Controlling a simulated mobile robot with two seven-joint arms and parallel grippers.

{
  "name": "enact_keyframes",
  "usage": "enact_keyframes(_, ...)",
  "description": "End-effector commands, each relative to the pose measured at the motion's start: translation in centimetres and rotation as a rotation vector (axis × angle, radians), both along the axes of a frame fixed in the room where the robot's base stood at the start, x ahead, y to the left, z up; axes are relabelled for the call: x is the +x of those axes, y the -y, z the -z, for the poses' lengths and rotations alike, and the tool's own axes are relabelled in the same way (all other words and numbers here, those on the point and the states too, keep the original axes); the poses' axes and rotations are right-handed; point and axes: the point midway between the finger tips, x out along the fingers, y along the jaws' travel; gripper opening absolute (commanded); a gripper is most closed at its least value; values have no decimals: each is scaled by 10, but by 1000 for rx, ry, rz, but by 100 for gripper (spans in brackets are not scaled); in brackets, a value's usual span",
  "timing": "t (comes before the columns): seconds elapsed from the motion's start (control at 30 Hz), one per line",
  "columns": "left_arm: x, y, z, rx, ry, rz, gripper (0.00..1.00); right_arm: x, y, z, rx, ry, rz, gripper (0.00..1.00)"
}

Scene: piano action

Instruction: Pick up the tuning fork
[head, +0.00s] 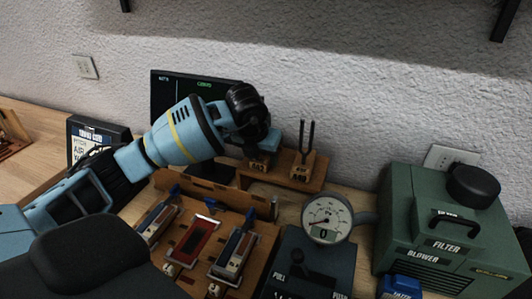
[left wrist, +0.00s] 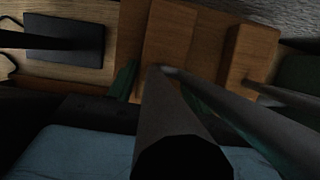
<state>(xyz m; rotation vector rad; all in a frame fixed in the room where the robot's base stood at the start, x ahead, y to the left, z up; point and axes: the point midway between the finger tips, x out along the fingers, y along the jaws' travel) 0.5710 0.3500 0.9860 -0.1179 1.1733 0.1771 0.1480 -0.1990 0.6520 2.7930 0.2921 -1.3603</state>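A dark two-pronged tuning fork (head: 304,145) stands upright in a labelled wooden block on a small wooden stand (head: 283,172). My left gripper (head: 266,143) is just left of this fork, over a neighbouring block on the same stand. In the left wrist view, thick grey prongs (left wrist: 180,125) rise close to the camera between two green fingers (left wrist: 172,88), seemingly from a second fork that my gripper hides in the head view. The fingers look apart, with a gap beside the prongs. My right gripper is not in view.
A dark screen (head: 168,95) stands behind my left arm, against the wall. A wooden rack (head: 192,248) of coloured tools is in front. A round gauge (head: 327,218) and a green filter blower (head: 425,215) stand to the right. The fork stand is close to the wall.

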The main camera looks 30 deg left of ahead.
Motion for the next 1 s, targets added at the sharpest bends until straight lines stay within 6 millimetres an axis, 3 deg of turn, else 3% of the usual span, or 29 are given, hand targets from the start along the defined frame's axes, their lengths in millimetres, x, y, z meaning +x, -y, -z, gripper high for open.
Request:
enact_keyframes(0.03, 0, 0, 0, 0, 0, 0, 43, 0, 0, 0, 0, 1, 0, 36)
enact_keyframes(0.27, 0, 0, -1, -1, 2, 0, 16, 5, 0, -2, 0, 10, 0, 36)
enact_keyframes(0.67, 1, 0, -9, 0, 5, -1, 16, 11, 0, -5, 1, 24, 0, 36)
enact_keyframes(1.0, 1, 0, -57, -1, 7, 0, 16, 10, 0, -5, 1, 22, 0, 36)
